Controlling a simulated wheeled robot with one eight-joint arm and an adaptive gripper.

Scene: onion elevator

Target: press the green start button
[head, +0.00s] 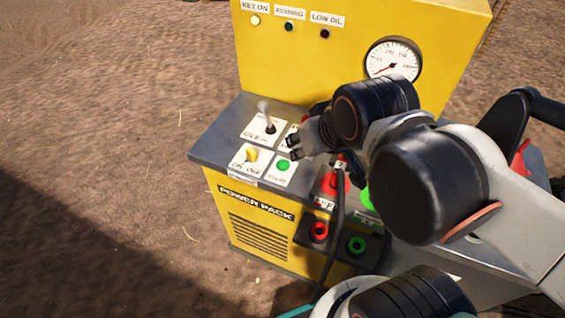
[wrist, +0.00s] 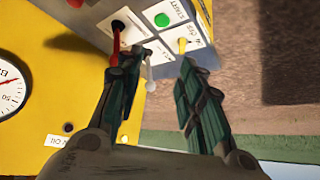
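The green start button (head: 283,165) is a round green cap on a white plate marked START, on the sloped grey panel of the yellow power pack. It also shows at the top of the wrist view (wrist: 162,20), beyond and between my fingertips. My gripper (head: 296,147) is over the panel, just above and right of the button in the head view, and I see no contact with it. In the wrist view my gripper (wrist: 163,58) has its two fingers spread, with nothing held between them.
A yellow key switch (head: 251,155) sits left of the button. A grey-tipped lever (head: 264,112) stands behind it. Red fittings (head: 334,183) and a green fitting (head: 366,198) are to the right. The yellow KEY ON lamp (head: 255,20) looks lit. A round gauge (head: 393,59) is above.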

